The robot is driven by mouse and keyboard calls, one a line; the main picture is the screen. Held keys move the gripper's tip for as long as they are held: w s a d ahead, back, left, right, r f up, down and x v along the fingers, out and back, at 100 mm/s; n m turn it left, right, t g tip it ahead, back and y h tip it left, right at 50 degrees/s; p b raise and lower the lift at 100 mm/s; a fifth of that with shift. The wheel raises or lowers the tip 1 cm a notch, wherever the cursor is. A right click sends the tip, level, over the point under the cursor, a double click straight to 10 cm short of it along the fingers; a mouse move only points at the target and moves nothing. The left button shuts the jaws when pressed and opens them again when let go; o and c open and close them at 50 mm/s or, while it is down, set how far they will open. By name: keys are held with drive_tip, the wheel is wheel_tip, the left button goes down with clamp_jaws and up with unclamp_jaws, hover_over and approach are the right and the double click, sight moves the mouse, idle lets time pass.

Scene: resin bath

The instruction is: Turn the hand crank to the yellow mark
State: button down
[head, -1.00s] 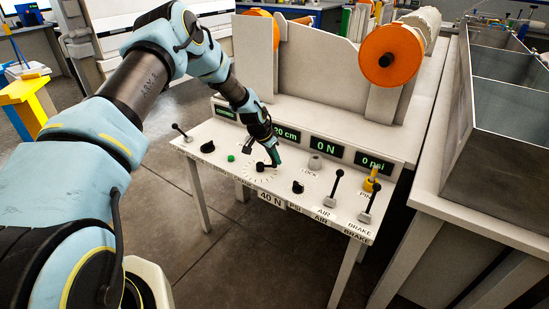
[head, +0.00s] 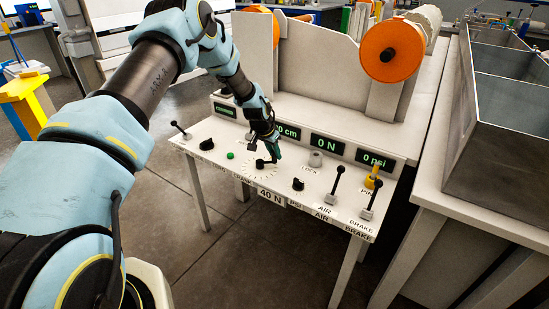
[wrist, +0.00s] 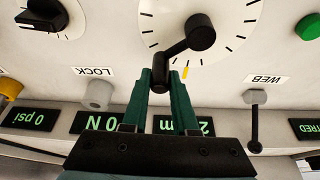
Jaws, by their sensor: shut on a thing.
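The hand crank is black, with a round hub (wrist: 201,32) and a short arm to a knob on a white dial (wrist: 225,50) with dark tick marks. My gripper (wrist: 163,76) has its green fingers around the crank's knob (wrist: 160,85) and is shut on it. The yellow mark (wrist: 186,73) is a short line at the dial's edge. In the wrist view it lies just right of the knob and a little off the crank arm's line. In the head view, my gripper (head: 276,156) is at the dial, hiding part of the knob; the crank hub (head: 260,163) shows.
The white panel (head: 215,165) also holds black knobs (head: 298,184), a green button (head: 230,155), a grey LOCK knob (head: 315,159), levers (head: 335,183) and a yellow pin (head: 374,177). Green displays (head: 327,146) stand behind. A metal bath (head: 500,140) is at right.

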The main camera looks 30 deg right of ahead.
drive_tip(key=n+b, duration=0.1)
drive_tip(key=w+n+t+b, duration=0.1)
drive_tip(key=w+n+b, duration=0.1)
drive_tip(key=shift+d+f+n+y, duration=0.15)
drive_tip(key=shift+d+n+y, duration=0.1)
drive_tip(key=shift+n+y, duration=0.05)
drive_tip(key=shift+w+n+t+y+b, duration=0.3)
drive_tip(key=shift+w+n+t+b, duration=0.1)
drive_tip(key=shift+n+b, duration=0.45)
drive_tip(key=shift+w+a+n+t+y+b, duration=0.2)
drive_tip(key=shift+w+n+y+b, duration=0.25)
drive_tip(key=shift+n, duration=0.7)
drive_tip(key=shift+w+a+n+t+y+b, duration=0.15)
drive_tip(key=shift+w+n+y+b, duration=0.3)
drive_tip(key=shift+n, duration=0.65)
drive_tip(key=c, duration=0.7)
unclamp_jaws()
drive_tip(key=shift+a, duration=0.1)
drive_tip(key=shift+r, duration=0.25)
drive_tip(key=b+v, duration=0.1)
drive_tip(key=v, duration=0.9)
drive_tip(key=shift+s+a+r+b, duration=0.15)
drive_tip(key=shift+r+b, duration=0.1)
drive_tip(key=shift+b, duration=0.15)
